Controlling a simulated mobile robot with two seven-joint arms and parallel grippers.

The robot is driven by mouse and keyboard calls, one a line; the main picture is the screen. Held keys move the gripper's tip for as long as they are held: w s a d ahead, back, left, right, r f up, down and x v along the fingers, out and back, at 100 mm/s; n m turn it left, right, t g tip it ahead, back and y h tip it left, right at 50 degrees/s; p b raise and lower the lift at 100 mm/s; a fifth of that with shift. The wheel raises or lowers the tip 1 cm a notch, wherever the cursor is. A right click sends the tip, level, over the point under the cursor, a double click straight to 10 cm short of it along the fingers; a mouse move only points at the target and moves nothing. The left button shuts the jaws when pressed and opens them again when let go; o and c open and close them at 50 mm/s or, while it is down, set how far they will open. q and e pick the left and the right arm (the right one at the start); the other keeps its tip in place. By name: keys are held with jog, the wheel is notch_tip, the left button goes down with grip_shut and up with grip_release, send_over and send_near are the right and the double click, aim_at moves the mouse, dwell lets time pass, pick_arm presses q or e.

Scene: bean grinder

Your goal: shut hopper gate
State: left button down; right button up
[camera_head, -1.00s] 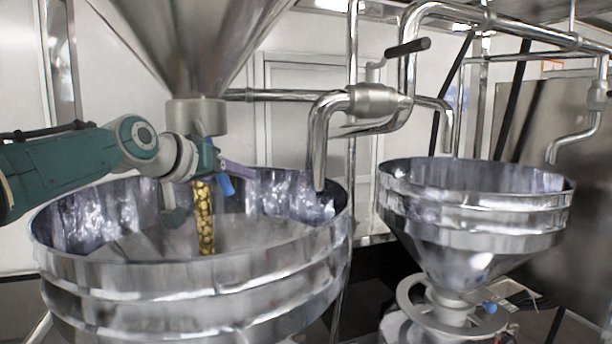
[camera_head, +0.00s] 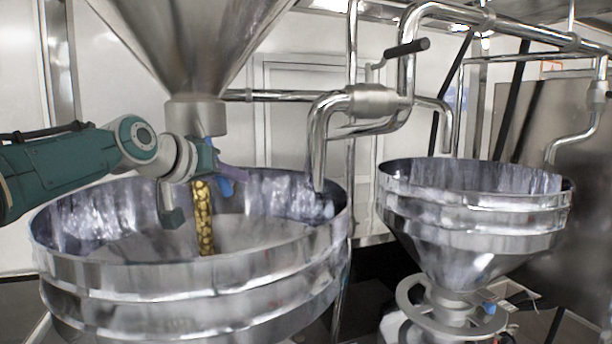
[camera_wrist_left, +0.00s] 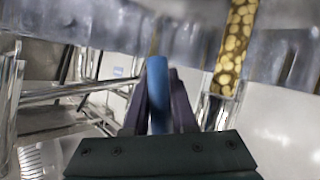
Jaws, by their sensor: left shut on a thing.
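The steel hopper (camera_head: 190,40) hangs at the upper left, with its round outlet (camera_head: 195,115) pointing down. A stream of yellow-brown beans (camera_head: 204,220) runs from under the outlet into the wide steel bowl (camera_head: 200,280) below. The beans also show in the left wrist view (camera_wrist_left: 235,45). My left gripper (camera_head: 229,178) is just below and to the right of the outlet, shut on the blue gate handle (camera_head: 223,187). In the left wrist view the blue handle (camera_wrist_left: 158,90) stands between the dark fingers. The gate plate itself is hidden behind my wrist. My right gripper is not in view.
A curved steel pipe (camera_head: 318,140) with a black-handled valve (camera_head: 407,47) comes down at the bowl's right side. A second steel funnel (camera_head: 470,215) stands at the right. There is open air between the hopper outlet and the bowl.

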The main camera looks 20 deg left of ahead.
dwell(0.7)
pick_arm(q)
jog(key=w+d+r+n+t+b, duration=0.1)
jog(key=b, duration=0.3)
jog(key=w+d+r+n+t+h+b, duration=0.1)
jog(key=b, duration=0.4)
jog(key=shift+d+r+t, duration=0.3)
jog(key=shift+t, duration=0.1)
jog(key=c, duration=0.7)
grip_release()
jog(key=shift+c, duration=0.2)
